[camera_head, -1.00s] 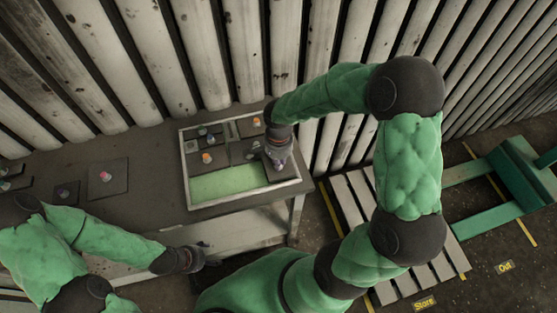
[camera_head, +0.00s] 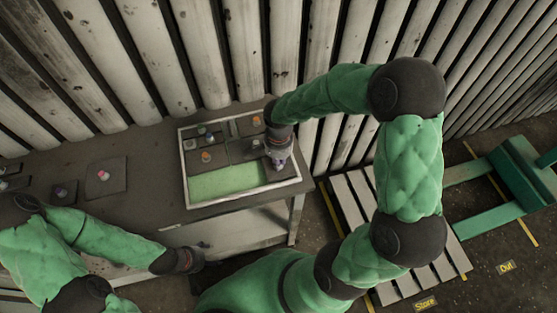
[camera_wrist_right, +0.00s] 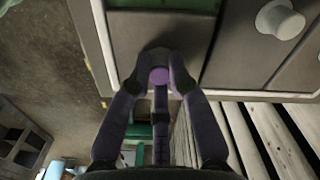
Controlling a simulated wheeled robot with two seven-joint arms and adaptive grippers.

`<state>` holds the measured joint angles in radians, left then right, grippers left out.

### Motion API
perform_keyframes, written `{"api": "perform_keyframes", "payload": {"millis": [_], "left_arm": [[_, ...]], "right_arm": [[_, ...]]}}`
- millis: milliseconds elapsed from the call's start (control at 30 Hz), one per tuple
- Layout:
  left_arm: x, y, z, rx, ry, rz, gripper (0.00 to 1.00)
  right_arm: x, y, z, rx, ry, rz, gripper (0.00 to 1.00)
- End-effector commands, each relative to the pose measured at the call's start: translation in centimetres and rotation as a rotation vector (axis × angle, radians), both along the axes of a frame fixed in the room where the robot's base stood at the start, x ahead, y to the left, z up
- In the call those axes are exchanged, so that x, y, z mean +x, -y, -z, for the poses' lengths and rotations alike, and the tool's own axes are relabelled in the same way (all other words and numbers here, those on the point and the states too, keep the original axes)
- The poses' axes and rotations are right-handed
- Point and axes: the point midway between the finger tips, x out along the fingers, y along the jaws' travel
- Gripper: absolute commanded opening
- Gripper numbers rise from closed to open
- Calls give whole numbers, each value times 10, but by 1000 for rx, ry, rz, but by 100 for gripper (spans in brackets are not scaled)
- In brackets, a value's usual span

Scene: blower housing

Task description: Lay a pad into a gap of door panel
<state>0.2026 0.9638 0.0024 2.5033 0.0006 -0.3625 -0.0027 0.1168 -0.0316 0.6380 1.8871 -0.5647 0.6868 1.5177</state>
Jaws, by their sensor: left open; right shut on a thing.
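The door panel is a pale-rimmed frame (camera_head: 245,195) on the table, with several dark knobbed pads in its back part and a bare green strip (camera_head: 225,181) along its front. My right gripper (camera_head: 278,163) is at the panel's right side. It is shut on the purple knob (camera_wrist_right: 160,75) of a dark pad (camera_wrist_right: 150,38), seen in the right wrist view. The gripper partly hides this pad in the head view, and I cannot tell whether it rests fully flat. My left gripper (camera_head: 203,248) is open and empty, low in front of the table.
Loose dark pads, one with a red knob (camera_head: 104,176) and one beside it (camera_head: 63,191), lie on the table (camera_head: 150,185) left of the panel. A ribbed wall (camera_head: 240,50) stands behind. A slatted pallet (camera_head: 350,200) lies on the floor at right.

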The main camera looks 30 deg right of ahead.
Motion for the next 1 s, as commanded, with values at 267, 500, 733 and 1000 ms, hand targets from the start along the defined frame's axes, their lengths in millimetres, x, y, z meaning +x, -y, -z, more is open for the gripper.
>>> {"api": "perform_keyframes", "payload": {"millis": [267,500,733,1000], "left_arm": [[0,0,4,0,0,0,71],[0,0,9,0,0,0,71],[0,0,9,0,0,0,71],[0,0,9,0,0,0,71]], "right_arm": [[0,0,3,0,0,0,0],[0,0,6,0,0,0,0],[0,0,5,0,0,0,0],[0,0,5,0,0,0,47]]}}
